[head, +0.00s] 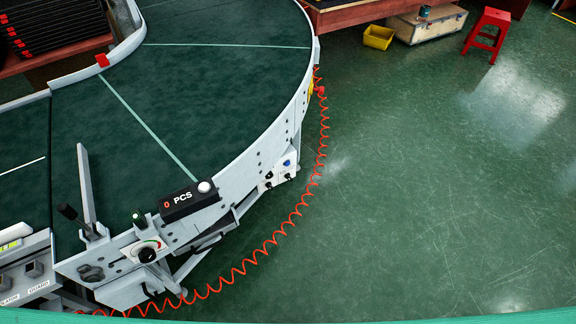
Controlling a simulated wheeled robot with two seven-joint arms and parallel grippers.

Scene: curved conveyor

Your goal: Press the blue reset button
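A small blue button (287,162) shows on a white control box (292,171) on the outer side of the curved conveyor. Dark knobs or plugs sit just left of and below it. The box is small in the view, so I cannot tell whether the button is pressed in. Neither of my grippers is in view.
The curved conveyor (215,90) fills the left. A black PCS counter (188,202) and a dial box (146,251) sit on its near edge. A coiled orange hose (322,150) hangs along its outer side. A red stool (487,35) stands far back; the floor at right is clear.

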